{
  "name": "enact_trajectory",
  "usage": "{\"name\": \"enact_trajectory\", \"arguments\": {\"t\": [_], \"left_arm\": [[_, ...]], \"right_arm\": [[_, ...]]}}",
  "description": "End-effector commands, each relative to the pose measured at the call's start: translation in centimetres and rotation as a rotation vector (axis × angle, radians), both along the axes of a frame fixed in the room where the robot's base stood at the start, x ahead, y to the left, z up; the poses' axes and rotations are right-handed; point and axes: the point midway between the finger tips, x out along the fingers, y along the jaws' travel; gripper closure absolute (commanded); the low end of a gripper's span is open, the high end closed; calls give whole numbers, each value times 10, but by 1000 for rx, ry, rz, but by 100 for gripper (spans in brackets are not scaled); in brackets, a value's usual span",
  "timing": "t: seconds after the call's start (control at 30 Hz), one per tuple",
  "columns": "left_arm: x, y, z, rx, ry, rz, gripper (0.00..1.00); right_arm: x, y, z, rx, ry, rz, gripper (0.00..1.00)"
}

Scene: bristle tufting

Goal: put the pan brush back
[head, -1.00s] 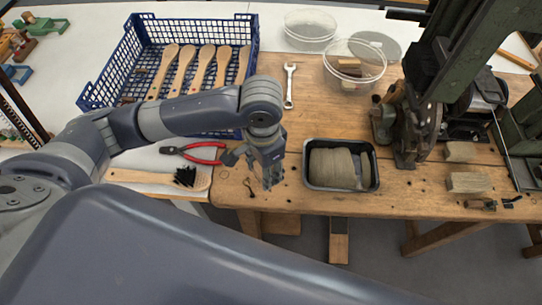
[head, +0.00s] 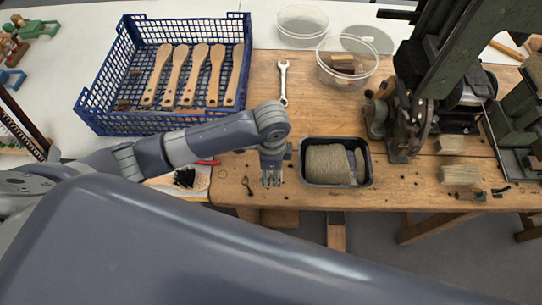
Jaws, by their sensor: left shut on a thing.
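A wooden brush with black bristles (head: 190,179) lies at the left end of the bench. My left arm hides much of its handle. Several pale wooden paddle-shaped pieces (head: 200,75) lie side by side in the blue crate (head: 97,119); I cannot see bristles on them. My left gripper (head: 271,183) points down over the bench, right of the brush and just left of the black tray. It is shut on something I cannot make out. My right gripper is not in view.
The black tray (head: 307,183) holds a fibre bundle (head: 328,164). A spanner (head: 283,82), a clear round tub (head: 347,66) and a green machine (head: 449,50) stand or lie behind it. Red-handled pliers (head: 208,162) are partly behind my arm. A small hook (head: 247,187) lies near the front edge.

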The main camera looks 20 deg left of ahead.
Motion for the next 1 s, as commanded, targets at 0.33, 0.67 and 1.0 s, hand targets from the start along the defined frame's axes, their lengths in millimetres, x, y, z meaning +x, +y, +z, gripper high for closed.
{"name": "enact_trajectory", "arguments": {"t": [0.33,0.67,1.0], "left_arm": [[46,17,-4,-1,0,1,76],[53,20,-36,1,1,0,76],[53,20,-41,-1,-1,0,76]], "right_arm": [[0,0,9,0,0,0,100],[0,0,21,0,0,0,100],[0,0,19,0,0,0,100]]}}
